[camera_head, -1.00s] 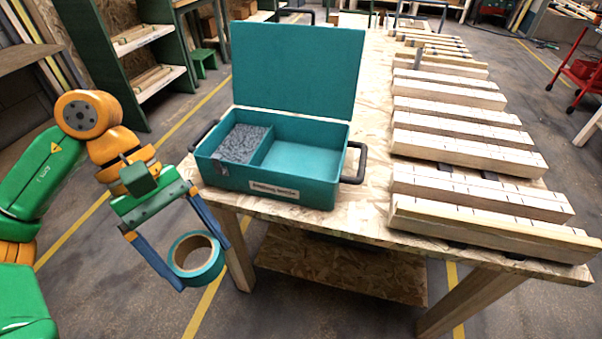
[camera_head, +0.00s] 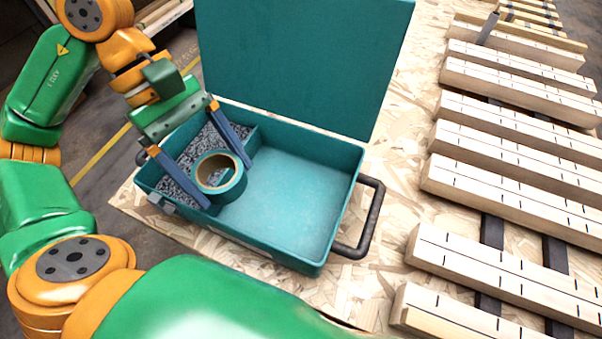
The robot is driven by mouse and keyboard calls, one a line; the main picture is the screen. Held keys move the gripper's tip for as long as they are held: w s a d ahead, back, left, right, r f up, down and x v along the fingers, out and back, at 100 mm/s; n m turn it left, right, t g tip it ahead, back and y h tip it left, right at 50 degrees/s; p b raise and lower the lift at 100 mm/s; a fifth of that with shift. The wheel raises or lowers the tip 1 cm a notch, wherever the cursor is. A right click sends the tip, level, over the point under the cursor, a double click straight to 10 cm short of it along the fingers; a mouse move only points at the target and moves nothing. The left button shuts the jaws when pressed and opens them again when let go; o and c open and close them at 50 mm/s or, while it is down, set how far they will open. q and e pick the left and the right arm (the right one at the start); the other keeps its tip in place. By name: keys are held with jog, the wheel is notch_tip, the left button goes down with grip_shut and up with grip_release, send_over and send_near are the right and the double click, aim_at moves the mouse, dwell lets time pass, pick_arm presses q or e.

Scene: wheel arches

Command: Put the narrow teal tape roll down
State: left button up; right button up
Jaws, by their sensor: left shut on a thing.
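The narrow teal tape roll (camera_head: 220,189) has a tan inner core and sits between the two blue fingers of my left gripper (camera_head: 228,187). My left gripper is shut on it and holds it over the open teal case (camera_head: 318,262), close to the inner divider. I cannot tell whether the roll touches the case floor. The case has a grey foam-lined compartment (camera_head: 187,158) on the left and a bare teal compartment (camera_head: 296,188) on the right. My right gripper does not show.
The raised case lid (camera_head: 305,60) stands behind the compartments. A black handle (camera_head: 366,222) sticks out on the right. Wooden slats (camera_head: 515,188) with black marks lie across the right of the chipboard table (camera_head: 395,165). A strip of bare tabletop lies between.

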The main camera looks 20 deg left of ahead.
pick_arm(q)
jog(key=w+d+f+p, duration=0.3)
jog(key=d, duration=0.4)
send_over(315, 215)
jog(key=a, duration=0.2)
notch_tip(315, 215, down, 5)
jog(key=shift+w+a+f, duration=0.15)
jog(key=f, duration=0.3)
jog(key=shift+d+f, duration=0.2)
jog(key=shift+f, duration=0.2)
jog(key=shift+w, duration=0.15)
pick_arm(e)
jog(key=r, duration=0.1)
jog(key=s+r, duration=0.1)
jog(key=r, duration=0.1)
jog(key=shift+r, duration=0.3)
pick_arm(q)
jog(key=shift+f, duration=0.1)
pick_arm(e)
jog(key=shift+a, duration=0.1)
